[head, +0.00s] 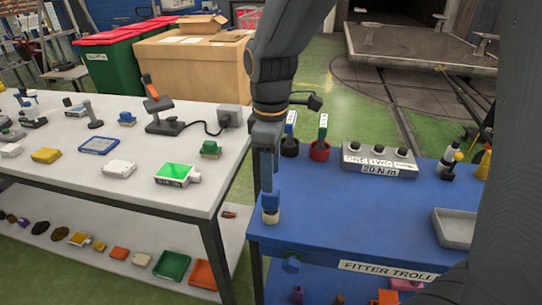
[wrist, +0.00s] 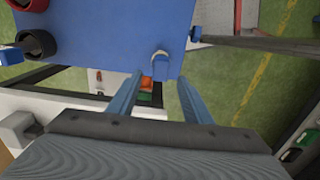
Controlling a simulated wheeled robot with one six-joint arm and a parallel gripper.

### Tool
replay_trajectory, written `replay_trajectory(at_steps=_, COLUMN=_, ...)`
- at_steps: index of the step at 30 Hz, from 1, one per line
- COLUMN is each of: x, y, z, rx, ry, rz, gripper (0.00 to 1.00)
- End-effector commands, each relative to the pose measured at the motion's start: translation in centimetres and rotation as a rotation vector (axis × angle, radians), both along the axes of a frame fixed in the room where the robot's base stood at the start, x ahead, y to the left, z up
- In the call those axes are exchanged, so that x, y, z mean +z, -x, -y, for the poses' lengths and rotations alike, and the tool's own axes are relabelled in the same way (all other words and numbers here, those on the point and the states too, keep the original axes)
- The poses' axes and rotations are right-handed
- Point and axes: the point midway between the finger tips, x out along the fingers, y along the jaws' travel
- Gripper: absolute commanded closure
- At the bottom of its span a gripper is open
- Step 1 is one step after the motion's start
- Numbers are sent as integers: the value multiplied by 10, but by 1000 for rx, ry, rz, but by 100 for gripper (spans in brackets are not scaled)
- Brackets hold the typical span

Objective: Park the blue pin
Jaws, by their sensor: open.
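A short blue pin-like piece with a pale lower end (head: 271,204) stands at the near left corner of the blue trolley top. It also shows in the wrist view (wrist: 160,64), centred just beyond the fingertips. My gripper (head: 267,186) hangs over that corner, pointing down. In the wrist view my gripper (wrist: 161,80) is open, with its two blue fingers apart and nothing held between them. I cannot tell whether the fingertips reach beside the piece.
A grey block with black knobs (head: 379,161) and a grey tray (head: 455,228) stand on the blue trolley (head: 350,220). A white bench (head: 60,185) with several tools is at left, beyond a narrow gap. The trolley's middle is clear.

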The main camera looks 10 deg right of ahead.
Motion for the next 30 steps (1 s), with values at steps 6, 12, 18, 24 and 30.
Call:
replay_trajectory(at_steps=6, x=-31, y=2, z=0, rx=1, ry=2, rz=-6, gripper=55)
replay_trajectory(at_steps=12, x=-58, y=1, z=0, rx=-2, ry=1, rz=-3, gripper=55)
replay_trajectory(at_steps=18, x=-71, y=1, z=1, rx=-5, ry=0, rz=-2, gripper=55)
replay_trajectory(at_steps=24, x=-73, y=0, z=1, rx=-6, ry=0, rz=-1, gripper=55)
replay_trajectory(at_steps=30, x=-73, y=1, z=2, rx=-6, ry=0, rz=-1, gripper=72)
